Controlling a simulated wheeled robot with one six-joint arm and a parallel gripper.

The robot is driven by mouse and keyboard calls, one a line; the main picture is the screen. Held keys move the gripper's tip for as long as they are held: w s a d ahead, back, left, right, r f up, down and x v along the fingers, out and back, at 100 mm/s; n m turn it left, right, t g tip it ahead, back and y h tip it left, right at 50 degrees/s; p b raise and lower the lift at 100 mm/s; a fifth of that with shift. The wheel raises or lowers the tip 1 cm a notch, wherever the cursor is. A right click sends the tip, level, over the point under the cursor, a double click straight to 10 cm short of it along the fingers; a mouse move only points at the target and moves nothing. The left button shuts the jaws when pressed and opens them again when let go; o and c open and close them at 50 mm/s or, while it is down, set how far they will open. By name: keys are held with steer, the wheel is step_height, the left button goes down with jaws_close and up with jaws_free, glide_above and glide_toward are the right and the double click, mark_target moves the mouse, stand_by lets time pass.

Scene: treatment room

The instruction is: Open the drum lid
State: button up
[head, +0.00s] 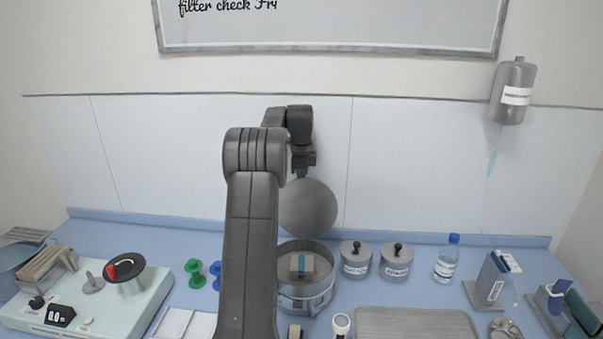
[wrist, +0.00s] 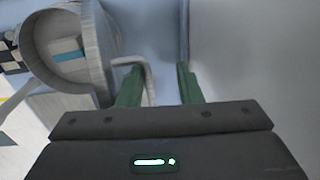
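The drum (head: 305,298) is a round grey metal container on the counter, with its lid (head: 308,208) standing raised behind its rim. Its mouth is open, and a packet with a teal band (head: 302,265) shows inside. My gripper (head: 302,172) is at the top of the raised lid in the head view. In the wrist view, my gripper's two green fingers (wrist: 160,84) are apart with nothing clamped between them. A bent pale handle (wrist: 147,82) passes close by the left finger; contact is unclear. The open drum (wrist: 83,82) also shows at upper left there.
Two lidded jars (head: 356,262) (head: 396,263) and a bottle (head: 447,258) stand right of the drum. A metal tray (head: 416,321) lies in front. The wall (head: 420,170) is close behind the lid. My arm hides counter left of the drum.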

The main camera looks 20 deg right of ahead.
step_height(320, 180, up, 14)
steer(key=shift+s+a+f, duration=0.15)
steer(key=shift+s+a, duration=0.05)
steer(key=shift+s, duration=0.25)
step_height(320, 180, down, 12)
steer(key=w, duration=0.1)
steer(key=shift+d+f, duration=0.2)
steer(key=shift+d, duration=0.05)
stand_by(0.4)
steer(key=shift+w, duration=0.1)
